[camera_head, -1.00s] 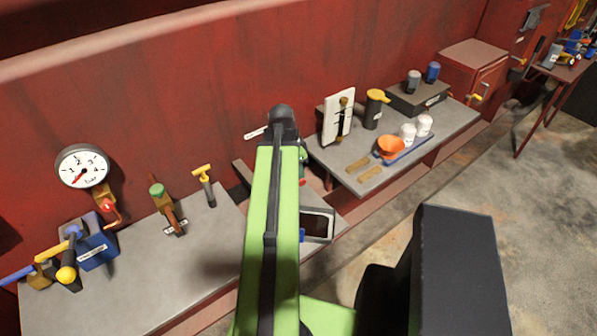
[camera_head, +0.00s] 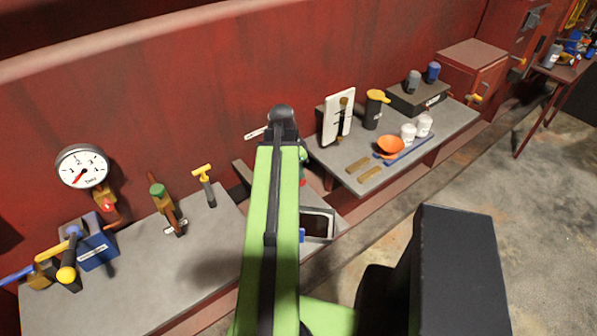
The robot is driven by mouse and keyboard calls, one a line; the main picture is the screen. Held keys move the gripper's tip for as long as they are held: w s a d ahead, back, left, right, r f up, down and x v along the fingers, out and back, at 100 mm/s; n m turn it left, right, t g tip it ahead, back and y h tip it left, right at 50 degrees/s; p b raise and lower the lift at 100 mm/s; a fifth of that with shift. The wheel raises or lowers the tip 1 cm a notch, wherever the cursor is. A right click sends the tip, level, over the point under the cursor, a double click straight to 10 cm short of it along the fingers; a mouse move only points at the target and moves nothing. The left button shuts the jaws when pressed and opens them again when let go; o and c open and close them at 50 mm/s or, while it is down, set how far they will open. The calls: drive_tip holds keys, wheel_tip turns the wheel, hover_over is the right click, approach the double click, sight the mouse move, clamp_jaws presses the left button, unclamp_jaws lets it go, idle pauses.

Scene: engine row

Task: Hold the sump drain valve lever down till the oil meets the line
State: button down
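My green arm (camera_head: 268,235) rises through the middle of the view, with its dark joint (camera_head: 283,118) at the top. It covers much of the gap between the two benches. My gripper is not visible. The sump drain valve lever cannot be made out. A small green and red piece (camera_head: 303,168) shows just right of the arm, partly hidden; I cannot tell what it is. Below it is an open, dark-walled tray (camera_head: 333,224) with a small blue part at its left edge. I cannot make out an oil level or a line there.
The left bench (camera_head: 135,300) carries a dial gauge (camera_head: 82,166), a blue box (camera_head: 97,250) and upright yellow- and green-topped handles. The right bench (camera_head: 350,180) holds an orange funnel (camera_head: 390,145), white cups and a white panel (camera_head: 338,118). Open floor lies to the right.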

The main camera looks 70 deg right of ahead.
drive_tip(key=r+p, duration=0.4)
drive_tip(key=shift+s+d+r+p, duration=0.1)
drive_tip(key=shift+d+r+p, duration=0.2)
drive_tip(key=a+r+p, duration=0.3)
drive_tip(key=r+p, duration=0.5)
drive_tip(key=shift+s+r+p, duration=0.4)
drive_tip(key=shift+s, duration=0.05)
